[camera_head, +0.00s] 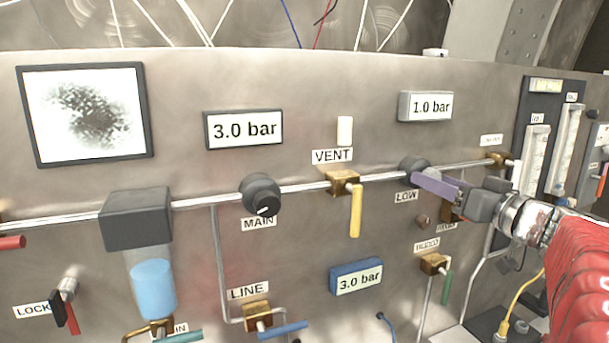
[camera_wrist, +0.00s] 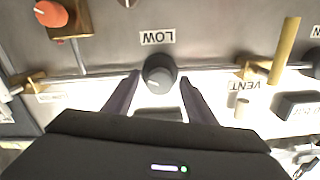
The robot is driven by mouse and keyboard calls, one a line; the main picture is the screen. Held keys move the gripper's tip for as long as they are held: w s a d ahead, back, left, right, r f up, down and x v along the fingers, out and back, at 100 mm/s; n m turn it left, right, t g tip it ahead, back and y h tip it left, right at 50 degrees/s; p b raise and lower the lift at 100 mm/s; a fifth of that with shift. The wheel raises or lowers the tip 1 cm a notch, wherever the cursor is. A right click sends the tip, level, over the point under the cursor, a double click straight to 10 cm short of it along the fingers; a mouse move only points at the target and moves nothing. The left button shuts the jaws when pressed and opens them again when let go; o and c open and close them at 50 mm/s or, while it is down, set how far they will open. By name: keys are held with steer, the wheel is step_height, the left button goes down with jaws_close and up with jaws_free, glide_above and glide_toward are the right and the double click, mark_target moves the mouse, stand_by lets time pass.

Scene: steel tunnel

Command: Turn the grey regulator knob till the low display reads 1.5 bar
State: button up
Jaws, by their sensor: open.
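The grey regulator knob (camera_wrist: 159,72) shows in the wrist view below the upside-down LOW label (camera_wrist: 157,37). In the head view the knob (camera_head: 412,166) is partly covered by my gripper. My gripper (camera_wrist: 160,84) is open, with one purple finger to each side of the knob; I cannot tell whether either finger touches it. In the head view my gripper (camera_head: 432,184) reaches in from the right. The low display (camera_head: 431,106) above the knob reads 1.0 bar.
The MAIN knob (camera_head: 262,195) and its 3.0 bar display (camera_head: 243,129) are to the left. The VENT valve with a yellow handle (camera_head: 355,210) is close by. A blue 3.0 bar display (camera_head: 357,279) sits lower. A green-handled valve (camera_head: 446,287) is below my gripper.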

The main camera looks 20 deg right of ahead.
steer(key=shift+c, duration=0.5)
steer(key=c, duration=0.9)
steer(key=shift+d, duration=0.2)
steer(key=shift+c, duration=0.2)
steer(key=shift+a, duration=0.15)
steer(key=m, duration=0.9)
steer(key=shift+m, duration=0.4)
